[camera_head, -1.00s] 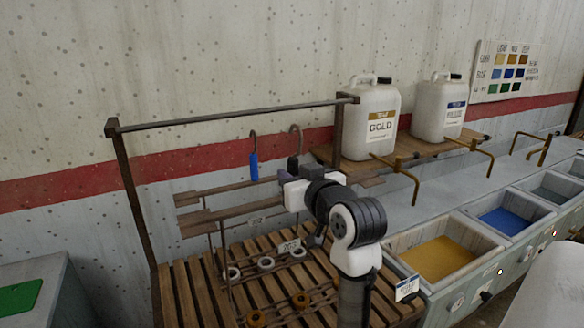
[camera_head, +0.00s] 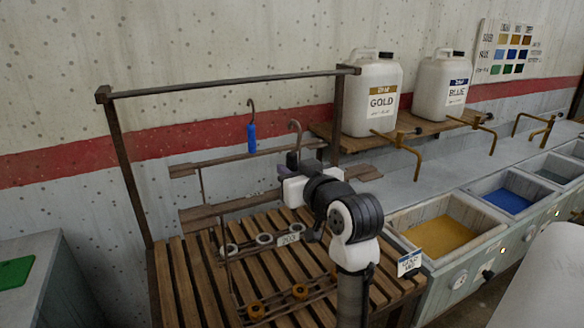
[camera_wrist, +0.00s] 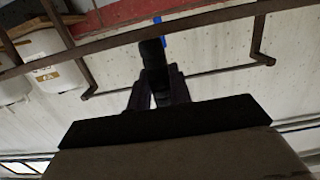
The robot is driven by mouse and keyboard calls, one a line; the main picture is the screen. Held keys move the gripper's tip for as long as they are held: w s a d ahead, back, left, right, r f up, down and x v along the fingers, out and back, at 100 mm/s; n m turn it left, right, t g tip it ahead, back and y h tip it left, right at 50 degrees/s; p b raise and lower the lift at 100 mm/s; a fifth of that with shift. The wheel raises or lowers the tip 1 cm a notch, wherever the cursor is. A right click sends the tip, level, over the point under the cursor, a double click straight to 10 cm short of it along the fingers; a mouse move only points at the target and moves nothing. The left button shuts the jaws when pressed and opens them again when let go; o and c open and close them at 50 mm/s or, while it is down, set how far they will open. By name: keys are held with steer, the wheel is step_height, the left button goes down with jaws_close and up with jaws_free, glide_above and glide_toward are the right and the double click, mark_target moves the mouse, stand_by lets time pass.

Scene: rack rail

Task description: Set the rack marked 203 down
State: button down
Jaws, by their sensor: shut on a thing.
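My gripper (camera_head: 290,178) is shut on the dark grip of the rack marked 203, below its curved hook (camera_head: 295,130). Orange rings (camera_head: 256,310) and thin dark bars of the rack lie low over the slatted table (camera_head: 180,290). I cannot tell whether the rack touches the slats. The hook is apart from the rail (camera_head: 230,84), below it in the picture. My arm hides the rack's right part. In the wrist view, my dark gripper (camera_wrist: 158,88) holds the dark grip (camera_wrist: 152,55).
A second hook with a blue grip (camera_head: 252,137) stands behind, left of mine. Gold (camera_head: 370,95) and blue (camera_head: 443,90) jugs stand on a shelf at right. Brass taps and paint basins (camera_head: 440,236) line the right. The table's left slats are clear.

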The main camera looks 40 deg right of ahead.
steer(key=shift+f, duration=0.5)
steer(key=shift+f+b, duration=0.15)
steer(key=shift+b, duration=0.15)
jaws_free()
stand_by(0.6)
steer(key=shift+s, duration=0.2)
stand_by(0.6)
steer(key=f+v, duration=0.1)
steer(key=v, duration=1)
steer(key=shift+s+a, duration=0.15)
steer(key=shift+s, duration=0.15)
stand_by(1.1)
steer(key=shift+f, duration=0.1)
stand_by(0.4)
